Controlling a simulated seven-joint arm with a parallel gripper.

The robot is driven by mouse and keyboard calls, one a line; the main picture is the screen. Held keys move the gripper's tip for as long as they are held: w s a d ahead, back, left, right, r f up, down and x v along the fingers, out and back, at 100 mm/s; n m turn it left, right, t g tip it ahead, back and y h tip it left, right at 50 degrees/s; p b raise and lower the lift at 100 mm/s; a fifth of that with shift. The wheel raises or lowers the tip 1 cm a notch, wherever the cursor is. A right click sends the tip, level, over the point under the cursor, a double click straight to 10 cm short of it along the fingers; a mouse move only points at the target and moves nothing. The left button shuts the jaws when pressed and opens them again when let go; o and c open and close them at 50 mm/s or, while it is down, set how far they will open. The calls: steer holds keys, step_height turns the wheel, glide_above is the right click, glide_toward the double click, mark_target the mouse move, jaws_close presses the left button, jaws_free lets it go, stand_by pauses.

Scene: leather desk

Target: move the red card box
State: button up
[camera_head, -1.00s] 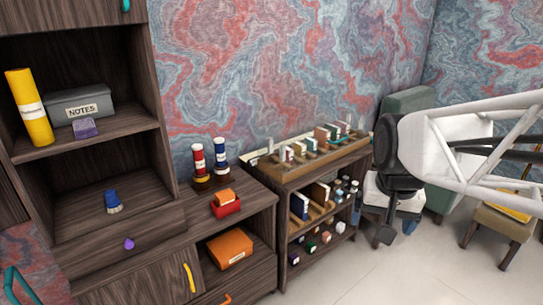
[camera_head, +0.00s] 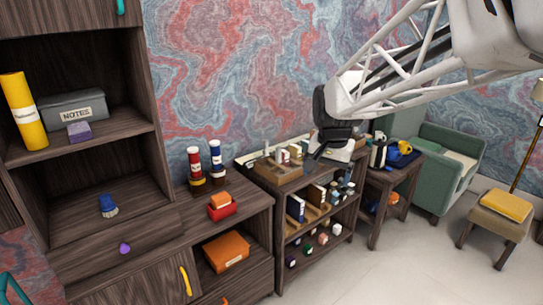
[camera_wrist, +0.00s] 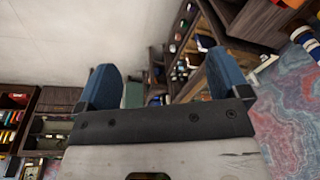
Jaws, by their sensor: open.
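A red box (camera_head: 222,211), likely the red card box, sits on the low wooden cabinet top. A smaller orange box (camera_head: 221,199) rests on it. My gripper (camera_wrist: 155,58) shows in the wrist view with its two blue fingers wide apart and nothing between them. In the head view, my arm reaches in from the upper right. Its dark wrist is over the small shelf unit, right of the red box and well apart from it. My fingertips are hard to make out there. I cannot make out the red box in the wrist view.
Two stacks of bottles (camera_head: 206,165) stand behind the red box. A larger orange box (camera_head: 227,250) lies in the cubby below. The shelf unit (camera_head: 272,178) to the right is crowded with small items. A tall cabinet (camera_head: 165,140) rises at the left. Floor in front is clear.

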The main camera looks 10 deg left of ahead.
steer(key=w+a+f+m, duration=0.1)
steer(key=w+a+f, duration=0.3)
steer(key=w+a, duration=0.55)
steer(key=m+g, duration=0.2)
steer(key=m, duration=0.2)
glide_above(227, 201)
steer(key=w, duration=0.2)
step_height(227, 201, down, 22)
steer(key=shift+w+f, duration=0.1)
steer(key=shift+f, duration=0.05)
steer(key=shift+w+a+f, duration=0.15)
steer(key=shift+a+f, duration=0.35)
steer(key=shift+f, duration=0.05)
steer(key=shift+f, duration=3.85)
steer(key=c, duration=1.1)
